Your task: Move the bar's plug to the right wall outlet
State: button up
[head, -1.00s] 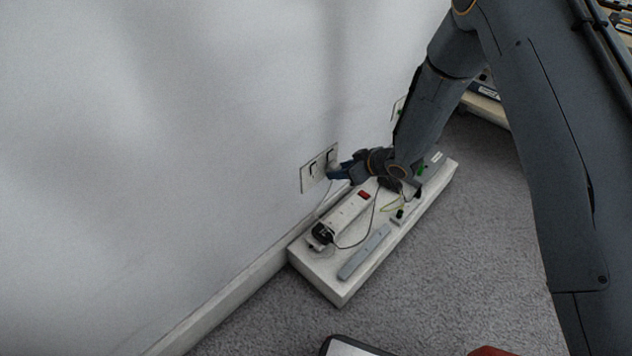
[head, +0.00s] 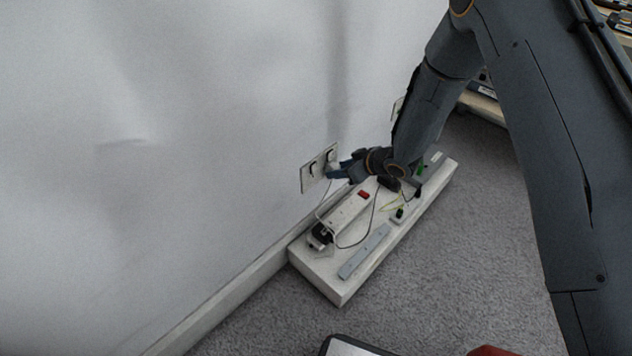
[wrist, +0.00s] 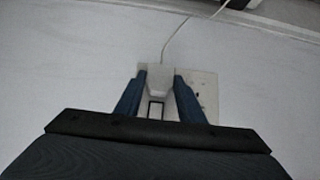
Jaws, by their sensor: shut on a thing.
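My gripper (wrist: 159,80) is shut on a pale plug (wrist: 158,82), with one blue finger on each side of it. A thin white cord runs up from the plug in the wrist view. The wall outlet plate (wrist: 204,84) is right behind the plug, with socket holes bare to the right there. In the head view my gripper (head: 331,171) is at the lower right part of the outlet plate (head: 308,178). The plug is hidden by the fingers there. I cannot tell whether its pins are in the socket. The white power bar (head: 346,211) lies below, with a red switch.
The bar lies on a pale plinth (head: 342,293) along the wall. A black plug (head: 321,234) sits in the bar's near end, with a dark cable. A grey metal strip (head: 364,252) lies beside it. Carpet (head: 450,260) is clear to the right.

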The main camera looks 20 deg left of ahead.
jog(key=shift+a, duration=0.1)
dwell(0.3)
jog(key=o, duration=1.1)
jog(key=shift+p+v, duration=2)
jog(key=shift+v, duration=0.55)
